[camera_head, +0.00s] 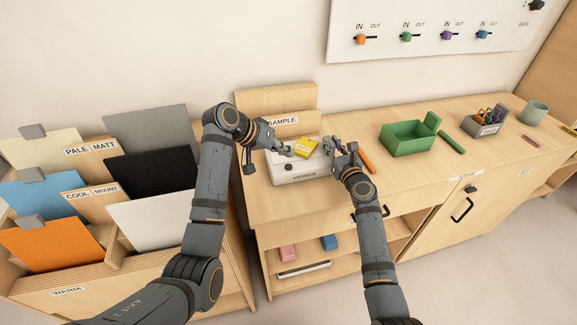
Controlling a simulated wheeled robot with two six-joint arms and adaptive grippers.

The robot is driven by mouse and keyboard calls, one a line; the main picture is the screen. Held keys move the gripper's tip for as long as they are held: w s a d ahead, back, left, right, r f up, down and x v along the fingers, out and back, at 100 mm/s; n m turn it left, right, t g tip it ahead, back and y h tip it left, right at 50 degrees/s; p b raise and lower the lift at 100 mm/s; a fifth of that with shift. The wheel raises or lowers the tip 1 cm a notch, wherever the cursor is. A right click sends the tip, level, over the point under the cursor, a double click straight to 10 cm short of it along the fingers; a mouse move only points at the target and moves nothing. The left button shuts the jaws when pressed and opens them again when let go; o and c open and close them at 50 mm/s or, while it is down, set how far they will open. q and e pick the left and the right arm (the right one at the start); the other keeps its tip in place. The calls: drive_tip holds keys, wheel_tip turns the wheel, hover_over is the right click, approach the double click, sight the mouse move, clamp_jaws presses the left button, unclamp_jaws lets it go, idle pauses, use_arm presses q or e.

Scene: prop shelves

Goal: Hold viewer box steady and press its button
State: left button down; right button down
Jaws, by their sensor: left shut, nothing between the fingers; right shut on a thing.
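Whether the fingertips touch the top cannot be told. The button cannot be made out; the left gripper covers part of the top.
An orange bar (367,161) lies just right of my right gripper. A green open box (407,142) and green bar (452,142) are farther right, then a grey holder (484,126) and a cup (535,112). A wooden SAMPLE stand (292,122) is behind. Card racks fill the left.

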sight(288, 167)
use_arm(q)
drive_tip(key=shift+f, duration=1.15)
drive_tip(key=shift+f, duration=0.1)
idle(0.5)
drive_tip(key=shift+f, duration=0.3)
drive_tip(key=shift+f, duration=0.45)
idle(0.8)
drive_tip(key=shift+r, duration=0.85)
